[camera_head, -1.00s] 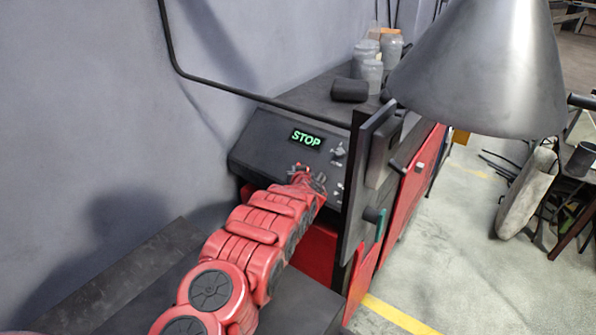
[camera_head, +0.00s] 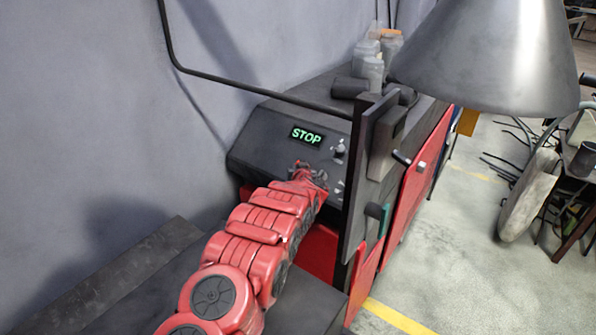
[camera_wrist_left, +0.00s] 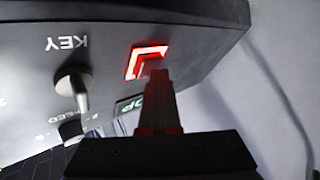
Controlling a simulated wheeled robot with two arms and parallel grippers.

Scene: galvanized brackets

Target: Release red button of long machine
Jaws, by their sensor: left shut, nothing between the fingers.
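The long machine (camera_head: 262,158) has a dark control panel with a lit green STOP display (camera_head: 306,136). In the left wrist view the red button (camera_wrist_left: 147,61) is a glowing red-and-white square on the panel, labelled upside down from here. My left gripper (camera_head: 305,171) is at the panel below the display; in the left wrist view the left gripper (camera_wrist_left: 158,76) is shut and empty, its tips overlapping the button's lower edge. I cannot tell whether the tips touch it. The head view hides the button behind the gripper. My right gripper is not in view.
A key switch (camera_wrist_left: 72,85) marked KEY and a dark knob (camera_wrist_left: 70,130) sit beside the button. An upright dark plate (camera_head: 362,190) stands right of the panel. Jars (camera_head: 372,68) stand on the machine top. A metal cone (camera_head: 490,55) hangs at upper right.

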